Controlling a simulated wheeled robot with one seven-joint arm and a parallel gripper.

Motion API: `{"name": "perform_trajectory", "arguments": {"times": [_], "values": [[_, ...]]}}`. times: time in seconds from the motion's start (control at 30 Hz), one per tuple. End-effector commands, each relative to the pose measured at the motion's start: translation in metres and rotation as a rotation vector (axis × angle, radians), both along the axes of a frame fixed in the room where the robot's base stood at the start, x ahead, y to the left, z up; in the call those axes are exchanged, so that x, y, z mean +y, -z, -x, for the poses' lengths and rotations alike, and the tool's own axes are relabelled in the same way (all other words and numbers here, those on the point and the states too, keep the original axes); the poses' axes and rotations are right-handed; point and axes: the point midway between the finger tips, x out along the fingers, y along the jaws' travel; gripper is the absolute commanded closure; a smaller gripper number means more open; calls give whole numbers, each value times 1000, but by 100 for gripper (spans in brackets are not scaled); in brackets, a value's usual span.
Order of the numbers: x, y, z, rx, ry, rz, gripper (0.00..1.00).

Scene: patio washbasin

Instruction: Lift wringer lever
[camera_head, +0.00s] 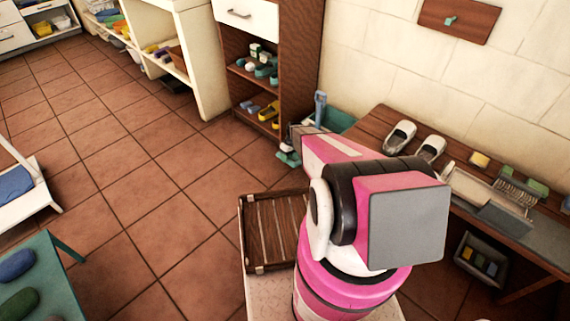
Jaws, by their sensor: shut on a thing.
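A teal mop bucket (341,119) stands on the floor between the brown shelf unit and the wooden washstand. A blue upright piece (320,104) rises at its left side. My pink arm reaches away from me towards the bucket and covers its near side. My gripper (289,153) shows small and dark at the arm's far end, low and left of the blue piece. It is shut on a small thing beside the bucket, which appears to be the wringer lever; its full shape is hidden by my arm.
The washstand (375,119) at right carries white shoes and brushes, with a crate (481,260) beneath. A slatted wooden tray (272,232) lies left of my arm. A teal bench (45,285) stands at lower left. Tiled floor (140,160) is open at left.

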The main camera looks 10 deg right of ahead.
Motion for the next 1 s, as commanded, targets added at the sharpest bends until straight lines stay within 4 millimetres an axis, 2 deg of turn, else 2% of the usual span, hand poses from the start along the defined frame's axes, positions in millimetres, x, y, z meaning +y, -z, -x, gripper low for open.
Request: {"name": "perform_trajectory", "arguments": {"times": [0.27, 0.4, 1.0], "values": [[-13, -26, -10, 109, 0, -150, 100], [-16, -35, -12, 108, -2, -148, 100], [-23, -41, -16, 103, -1, -142, 100]]}}
